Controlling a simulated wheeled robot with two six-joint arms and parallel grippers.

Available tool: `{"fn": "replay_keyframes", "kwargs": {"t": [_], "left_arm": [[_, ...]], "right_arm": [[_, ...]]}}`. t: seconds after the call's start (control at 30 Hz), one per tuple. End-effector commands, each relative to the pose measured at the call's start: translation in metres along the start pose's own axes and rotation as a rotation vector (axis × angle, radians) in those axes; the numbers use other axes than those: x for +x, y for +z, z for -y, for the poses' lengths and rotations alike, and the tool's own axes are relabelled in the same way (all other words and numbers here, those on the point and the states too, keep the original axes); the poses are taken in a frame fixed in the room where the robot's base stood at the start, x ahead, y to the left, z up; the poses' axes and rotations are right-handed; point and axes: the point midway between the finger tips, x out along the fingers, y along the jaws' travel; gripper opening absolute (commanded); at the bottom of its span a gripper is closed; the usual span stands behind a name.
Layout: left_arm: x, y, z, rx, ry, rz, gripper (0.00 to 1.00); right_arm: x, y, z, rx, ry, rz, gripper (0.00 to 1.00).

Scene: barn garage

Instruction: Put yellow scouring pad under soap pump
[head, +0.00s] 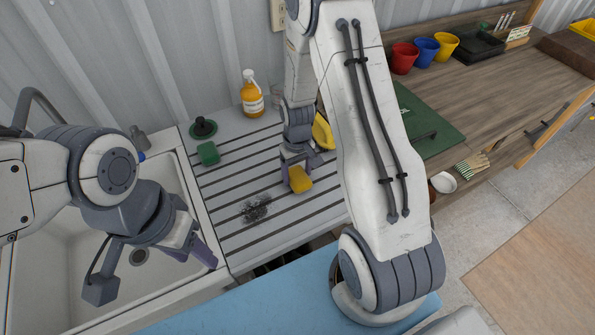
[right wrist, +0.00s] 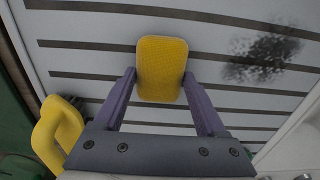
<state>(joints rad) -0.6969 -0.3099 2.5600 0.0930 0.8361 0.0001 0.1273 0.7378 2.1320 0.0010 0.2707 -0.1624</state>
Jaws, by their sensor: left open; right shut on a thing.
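The yellow scouring pad (head: 300,181) is held between the purple fingers of my right gripper (head: 291,168), over the grooved drainboard. In the right wrist view the pad (right wrist: 162,68) sits between both fingertips (right wrist: 160,78); I cannot tell whether it touches the surface. An orange bottle with a white label, apparently the soap pump (head: 252,95), stands upright at the back of the drainboard by the wall. It is behind and left of the pad, apart from it. My left gripper (head: 197,240) is open and empty over the sink's right edge.
A green sponge (head: 208,153) and a dark-green round item (head: 203,128) lie left of the bottle. A dark smudge (head: 256,208) marks the drainboard (head: 235,235). A larger yellow object (head: 323,132) is right of my right gripper. The sink (head: 60,240) is left.

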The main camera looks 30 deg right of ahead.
Motion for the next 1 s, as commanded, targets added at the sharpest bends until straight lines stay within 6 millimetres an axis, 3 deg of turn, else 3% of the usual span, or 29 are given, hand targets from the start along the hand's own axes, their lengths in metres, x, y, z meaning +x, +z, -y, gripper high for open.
{"fn": "replay_keyframes", "kwargs": {"t": [0.17, 0.2, 0.23, 0.27, 0.63, 1.0], "left_arm": [[0.004, 0.0, 0.0, 0.0, 0.0, 0.0, 0.5], [0.003, 0.0, 0.0, 0.0, 0.0, 0.0, 0.5], [0.002, 0.0, 0.0, 0.0, 0.0, 0.0, 0.5], [0.002, 0.0, 0.0, 0.0, 0.0, 0.0, 0.5], [0.002, 0.0, 0.0, 0.0, 0.0, 0.0, 0.5], [0.013, 0.001, 0.001, 0.001, 0.0, 0.0, 0.5]], "right_arm": [[0.004, 0.0, 0.0, 0.0, 0.0, 0.001, 0.21], [0.003, 0.0, 0.0, 0.0, 0.0, 0.0, 0.85], [0.003, 0.0, 0.0, 0.0, 0.0, 0.0, 0.96], [0.003, 0.0, 0.0, 0.0, 0.0, 0.0, 1.0], [-0.006, -0.001, 0.0, 0.0, 0.0, -0.003, 1.0], [-0.08, -0.002, 0.0, 0.0, 0.001, -0.007, 1.0]]}}
